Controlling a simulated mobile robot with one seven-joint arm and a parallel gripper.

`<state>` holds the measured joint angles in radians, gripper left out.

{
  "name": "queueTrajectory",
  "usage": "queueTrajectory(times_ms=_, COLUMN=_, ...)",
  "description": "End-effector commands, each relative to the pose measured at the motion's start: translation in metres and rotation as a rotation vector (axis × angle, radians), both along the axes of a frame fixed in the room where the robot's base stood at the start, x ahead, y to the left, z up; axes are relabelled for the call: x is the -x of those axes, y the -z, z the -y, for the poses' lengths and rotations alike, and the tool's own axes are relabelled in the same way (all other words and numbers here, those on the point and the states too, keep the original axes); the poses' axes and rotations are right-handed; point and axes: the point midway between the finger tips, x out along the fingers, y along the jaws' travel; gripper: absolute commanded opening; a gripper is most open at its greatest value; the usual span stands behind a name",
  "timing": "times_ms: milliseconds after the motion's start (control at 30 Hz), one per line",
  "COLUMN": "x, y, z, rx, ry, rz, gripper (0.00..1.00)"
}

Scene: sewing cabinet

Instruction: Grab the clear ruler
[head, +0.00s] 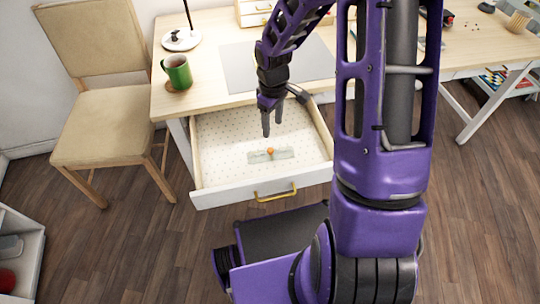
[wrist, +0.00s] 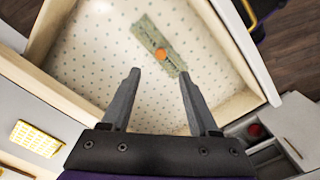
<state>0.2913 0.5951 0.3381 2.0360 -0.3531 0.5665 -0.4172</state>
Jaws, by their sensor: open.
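The clear ruler (head: 284,154) lies flat in the open drawer, toward its front. It looks like a pale greenish see-through strip. An orange round thing (head: 270,152) sits on its middle. In the wrist view the ruler (wrist: 146,32) runs slantwise beyond the fingertips, with the orange thing (wrist: 160,54) on it. My gripper (head: 272,134) is above the drawer, behind the ruler in the head view. In the wrist view my gripper (wrist: 160,76) is open, with nothing between its fingers. The ruler's lower end shows between and beyond the fingertips.
The drawer (head: 240,194) is pulled out, with raised walls around the ruler and a yellow handle (head: 276,194). The desk (head: 215,88) above holds a green mug (head: 177,72) and a grey mat (head: 240,68). A chair (head: 105,120) stands at the left.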

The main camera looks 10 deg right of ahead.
Motion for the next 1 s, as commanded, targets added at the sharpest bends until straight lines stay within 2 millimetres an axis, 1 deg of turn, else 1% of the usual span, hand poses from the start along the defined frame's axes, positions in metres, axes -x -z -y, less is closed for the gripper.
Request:
queueTrajectory(times_ms=33, x=0.001, y=0.015, z=-0.001, rx=-0.001, ry=0.0, rz=-0.003, gripper=0.61)
queueTrajectory(times_ms=100, x=0.001, y=0.03, z=0.0, rx=0.0, ry=-0.001, rz=-0.003, gripper=0.61)
queueTrajectory(times_ms=200, x=0.0, y=0.046, z=-0.001, rx=-0.001, ry=-0.001, rz=-0.002, gripper=0.61)
queueTrajectory(times_ms=300, x=0.0, y=0.056, z=0.0, rx=0.0, ry=0.0, rz=-0.001, gripper=0.61)
queueTrajectory(times_ms=533, x=0.0, y=0.067, z=-0.001, rx=0.0, ry=-0.001, rz=0.0, gripper=0.61)
queueTrajectory(times_ms=800, x=-0.001, y=0.107, z=-0.004, rx=0.001, ry=-0.001, rz=-0.002, gripper=0.61)
queueTrajectory(times_ms=900, x=-0.002, y=0.112, z=-0.004, rx=0.001, ry=-0.002, rz=0.001, gripper=0.61)
queueTrajectory(times_ms=1000, x=-0.002, y=0.112, z=-0.004, rx=0.0, ry=-0.001, rz=0.001, gripper=0.61)
